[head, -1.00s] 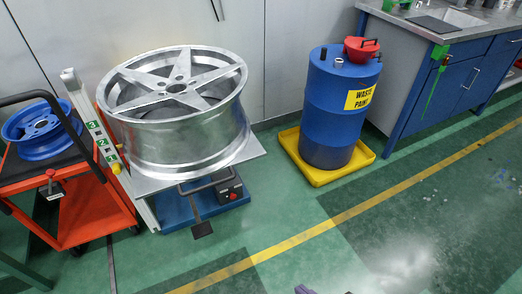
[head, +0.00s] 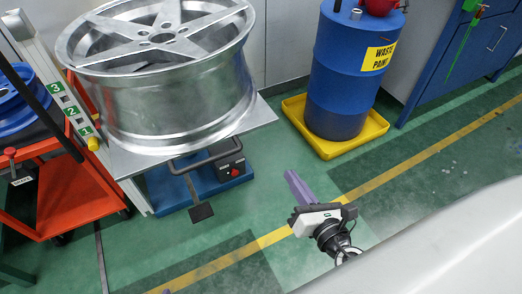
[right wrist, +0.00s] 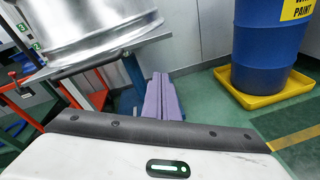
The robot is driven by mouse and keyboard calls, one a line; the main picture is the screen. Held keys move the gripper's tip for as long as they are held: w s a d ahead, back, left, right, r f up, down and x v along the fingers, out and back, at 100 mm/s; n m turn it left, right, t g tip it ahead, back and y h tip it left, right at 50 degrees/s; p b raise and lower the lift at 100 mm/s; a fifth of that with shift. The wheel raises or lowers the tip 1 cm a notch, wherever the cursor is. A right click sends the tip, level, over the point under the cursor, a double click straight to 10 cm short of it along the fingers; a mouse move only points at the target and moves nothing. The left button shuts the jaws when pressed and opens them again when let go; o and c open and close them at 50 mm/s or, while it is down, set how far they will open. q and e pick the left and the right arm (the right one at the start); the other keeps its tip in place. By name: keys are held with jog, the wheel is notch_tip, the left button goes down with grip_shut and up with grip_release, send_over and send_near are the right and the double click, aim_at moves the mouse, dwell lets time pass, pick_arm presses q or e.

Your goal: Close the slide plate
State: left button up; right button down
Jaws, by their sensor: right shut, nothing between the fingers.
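The grey slide plate (head: 258,116) sticks out under a large silver wheel rim (head: 185,100) on the stand at the left of the head view. A dark bar handle (head: 205,152) shows below the plate's front edge. The plate's edge also shows in the right wrist view (right wrist: 130,48). My right gripper (head: 291,176) has its purple fingers together and empty, apart from the plate, to its lower right in the head view. In the right wrist view its shut fingers (right wrist: 160,80) point past the plate's right side. My left gripper is not in view.
A blue waste paint drum (head: 345,85) stands in a yellow tray (head: 350,150) at the right of the stand. A red cart (head: 70,195) with a blue wheel is at the left. A blue cabinet (head: 450,70) is at far right. Green floor between is clear.

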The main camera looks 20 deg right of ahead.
jog(key=a+r+n+t+y+b, duration=0.1)
jog(key=n+t, duration=0.1)
jog(key=n, duration=0.3)
send_near(255, 128)
jog(key=shift+n, duration=0.4)
jog(key=w, duration=0.6)
jog(key=shift+w+d, duration=0.1)
jog(key=shift+w, duration=0.15)
